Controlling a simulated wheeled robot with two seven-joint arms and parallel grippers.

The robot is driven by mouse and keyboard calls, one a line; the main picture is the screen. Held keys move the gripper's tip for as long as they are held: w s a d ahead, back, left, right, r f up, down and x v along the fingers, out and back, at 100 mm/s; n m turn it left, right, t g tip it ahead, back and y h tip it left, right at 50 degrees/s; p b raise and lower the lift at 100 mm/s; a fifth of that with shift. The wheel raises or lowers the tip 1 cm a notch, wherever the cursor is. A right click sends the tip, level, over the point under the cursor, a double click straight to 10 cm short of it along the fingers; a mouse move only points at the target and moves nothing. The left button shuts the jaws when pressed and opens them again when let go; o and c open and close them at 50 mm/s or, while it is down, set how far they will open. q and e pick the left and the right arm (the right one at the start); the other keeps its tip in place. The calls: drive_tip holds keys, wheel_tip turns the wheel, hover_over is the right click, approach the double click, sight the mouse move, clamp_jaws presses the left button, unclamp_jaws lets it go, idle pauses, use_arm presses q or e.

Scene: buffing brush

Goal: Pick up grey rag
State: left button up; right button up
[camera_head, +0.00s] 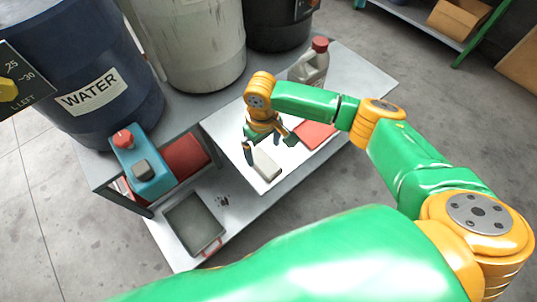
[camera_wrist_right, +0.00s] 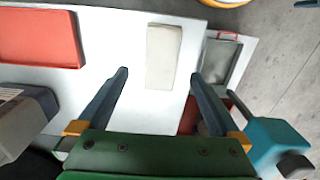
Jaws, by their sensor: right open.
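The grey rag (camera_head: 266,166) is a pale, off-white folded rectangle lying flat on the white tabletop (camera_head: 237,128). In the right wrist view the rag (camera_wrist_right: 163,55) lies lengthwise between the tips of my right gripper (camera_wrist_right: 160,74), with a gap on each side. My right gripper (camera_head: 268,145) is open and empty, pointing down over the rag in the head view. I cannot tell its exact height above the rag. My left gripper is not in view.
A flat red tray-like piece (camera_head: 316,134) lies right of the rag. A grey bottle with a red cap (camera_head: 309,68) stands behind it. A teal canister (camera_head: 141,165), a red box (camera_head: 186,156) and a grey pan (camera_head: 193,226) are at left. Large drums (camera_head: 85,80) stand behind.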

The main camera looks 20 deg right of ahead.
sight(264, 161)
wheel_tip(264, 161, down, 6)
drive_tip(key=shift+s+f+b, duration=0.1)
drive_tip(key=shift+b, duration=0.95)
drive_tip(key=shift+a, duration=0.1)
drive_tip(key=shift+c, duration=0.4)
drive_tip(key=c, duration=1.3)
drive_tip(key=shift+r+p, duration=0.9)
drive_tip(key=shift+r, duration=0.85)
use_arm(q)
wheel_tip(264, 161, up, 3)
drive_tip(key=p, duration=0.3)
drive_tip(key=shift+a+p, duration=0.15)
drive_tip(key=shift+p, duration=0.2)
use_arm(e)
drive_tip(key=s+a+r, duration=0.7)
drive_tip(key=a+r, duration=0.2)
drive_tip(key=a, duration=0.2)
drive_tip(key=shift+s+a+r, duration=0.3)
drive_tip(key=shift+a, duration=0.1)
